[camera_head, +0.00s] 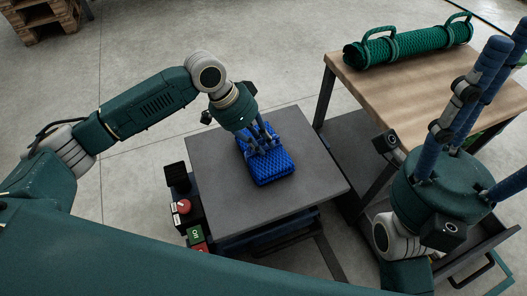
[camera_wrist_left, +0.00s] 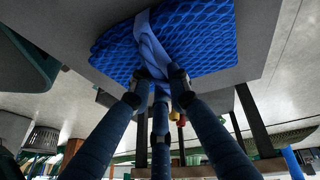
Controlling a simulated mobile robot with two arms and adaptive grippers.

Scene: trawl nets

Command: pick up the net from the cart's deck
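The net (camera_head: 268,168) is a folded blue mesh bundle with a lighter blue strap, lying on the grey deck (camera_head: 310,185) of the cart. My left gripper (camera_head: 264,142) points down onto the top of the net. In the left wrist view, its fingers (camera_wrist_left: 160,78) close in on the strap of the net (camera_wrist_left: 200,35) from both sides and appear to grip it. The strap rises to a peak between the fingertips. The net looks still in contact with the deck. My right gripper (camera_head: 500,105) is at the right, fingers spread, empty and away from the net.
A wooden-topped table (camera_head: 430,85) stands right of the cart, with a rolled green net (camera_head: 410,44) with handles on it. A control box with a red button (camera_head: 183,206) and green switch sits at the cart's left side. A pallet (camera_head: 45,18) stands far left. The floor on the left is clear.

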